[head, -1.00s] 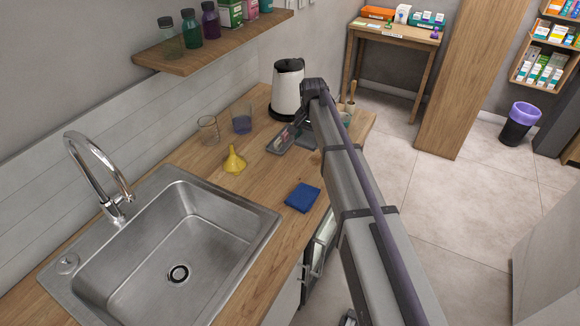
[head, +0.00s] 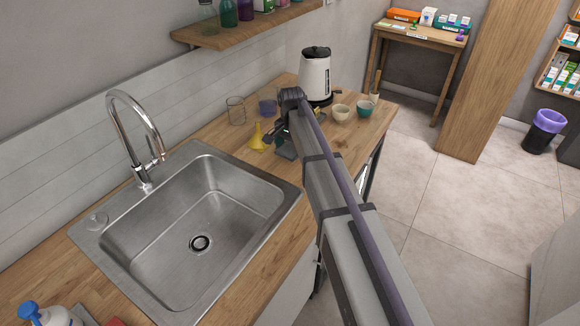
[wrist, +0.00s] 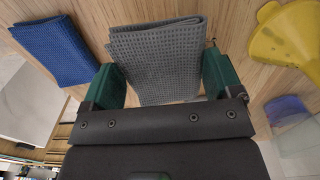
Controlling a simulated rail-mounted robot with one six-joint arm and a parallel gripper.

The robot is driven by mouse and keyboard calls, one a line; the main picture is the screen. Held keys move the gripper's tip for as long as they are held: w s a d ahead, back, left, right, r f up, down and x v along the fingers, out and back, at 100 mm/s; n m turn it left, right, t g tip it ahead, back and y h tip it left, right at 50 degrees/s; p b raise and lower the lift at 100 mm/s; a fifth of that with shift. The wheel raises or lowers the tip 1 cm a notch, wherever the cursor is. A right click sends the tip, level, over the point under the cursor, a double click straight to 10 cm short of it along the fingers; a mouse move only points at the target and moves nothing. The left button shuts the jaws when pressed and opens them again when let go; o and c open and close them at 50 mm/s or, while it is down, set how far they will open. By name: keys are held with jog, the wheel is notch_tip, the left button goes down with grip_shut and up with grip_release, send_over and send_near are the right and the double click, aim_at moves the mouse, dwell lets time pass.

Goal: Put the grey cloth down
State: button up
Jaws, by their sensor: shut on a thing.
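The grey cloth (wrist: 155,55) is a folded, waffle-textured piece. In the wrist view it sits between the green fingertips of my gripper (wrist: 164,84), which is shut on it. The wooden counter (wrist: 232,30) is close behind the cloth; I cannot tell whether the cloth touches it. In the head view my gripper (head: 279,139) is low over the counter, just right of the yellow funnel (head: 257,137), and my arm largely hides the cloth.
A folded blue cloth (wrist: 52,50) lies left of the grey one in the wrist view. The steel sink (head: 190,225) is at the front left.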

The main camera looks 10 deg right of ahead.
jog(key=shift+f, duration=0.15)
notch_tip(320, 180, down, 4)
jog(key=b, duration=0.3)
jog(key=shift+b, duration=0.35)
jog(key=shift+r, duration=0.3)
jog(key=shift+f, duration=0.25)
jog(key=o, duration=0.6)
jog(key=shift+o, duration=0.2)
jog(key=shift+r, duration=0.1)
